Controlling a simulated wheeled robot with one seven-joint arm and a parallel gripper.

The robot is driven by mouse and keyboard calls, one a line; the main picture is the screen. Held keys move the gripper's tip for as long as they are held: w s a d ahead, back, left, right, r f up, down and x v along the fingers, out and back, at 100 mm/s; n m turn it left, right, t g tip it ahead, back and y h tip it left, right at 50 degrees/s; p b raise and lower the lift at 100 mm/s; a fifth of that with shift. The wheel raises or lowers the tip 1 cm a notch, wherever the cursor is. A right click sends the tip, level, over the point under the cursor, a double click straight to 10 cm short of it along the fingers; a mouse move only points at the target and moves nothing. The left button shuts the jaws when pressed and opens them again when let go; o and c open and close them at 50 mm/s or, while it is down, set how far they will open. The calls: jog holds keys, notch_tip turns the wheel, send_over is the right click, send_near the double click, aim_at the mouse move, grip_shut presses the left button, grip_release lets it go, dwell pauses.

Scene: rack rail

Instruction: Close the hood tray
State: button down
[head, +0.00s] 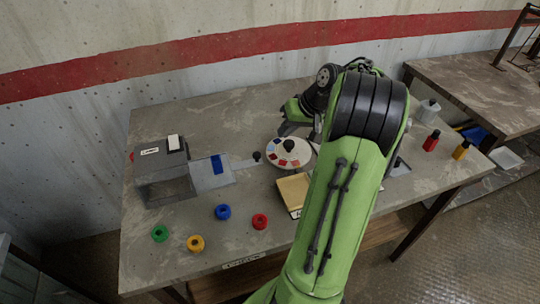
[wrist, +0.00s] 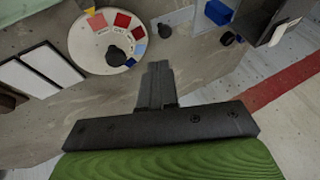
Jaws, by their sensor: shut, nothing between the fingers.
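The grey hood (head: 165,178) stands at the left of the table, with an open front. Its tray (head: 212,172) is pulled out to the right and carries a blue block (head: 217,164). A thin bar runs from the tray to a black knob (head: 257,156). In the wrist view the knob (wrist: 164,31) stands ahead of my gripper, near the blue block (wrist: 218,12) and the hood's edge (wrist: 268,22). My gripper (wrist: 157,70) is shut and empty, apart from the knob. In the head view my arm covers part of the gripper.
A white disc with coloured patches and a black knob (head: 289,146) stands right of the tray knob. A wooden-topped plate (head: 294,190) lies in front of it. Green, yellow, blue and red rings (head: 223,212) lie along the front. Bottles (head: 431,141) stand at the right.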

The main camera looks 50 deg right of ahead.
jog(key=s+d+f, duration=0.2)
jog(key=d+f, duration=0.1)
jog(key=d, duration=0.1)
jog(key=b, duration=0.4)
send_near(271, 158)
jog(key=shift+m, duration=0.3)
jog(key=w+f, duration=0.1)
jog(key=f, duration=0.1)
jog(key=w+d+f, duration=0.1)
jog(key=shift+w+d+f, duration=0.1)
jog(key=shift+w+f, duration=0.2)
jog(key=shift+f, duration=0.1)
jog(key=w+a, duration=0.2)
jog(key=shift+w+a+f, duration=0.25)
jog(key=shift+a+f, duration=0.1)
jog(key=shift+f, duration=0.05)
jog(key=shift+w+a, duration=0.15)
jog(key=shift+a, duration=0.05)
jog(key=shift+a, duration=0.1)
jog(key=shift+t, duration=0.3)
jog(key=w+a, duration=0.2)
jog(key=a, duration=0.1)
jog(key=w+a+b, duration=0.1)
jog(key=w+a, duration=0.1)
jog(key=a, duration=0.2)
jog(key=w+a+b, duration=0.1)
jog(key=w+a, duration=0.1)
jog(key=a, duration=0.2)
jog(key=shift+a, duration=0.15)
jog(key=shift+w+a, duration=0.1)
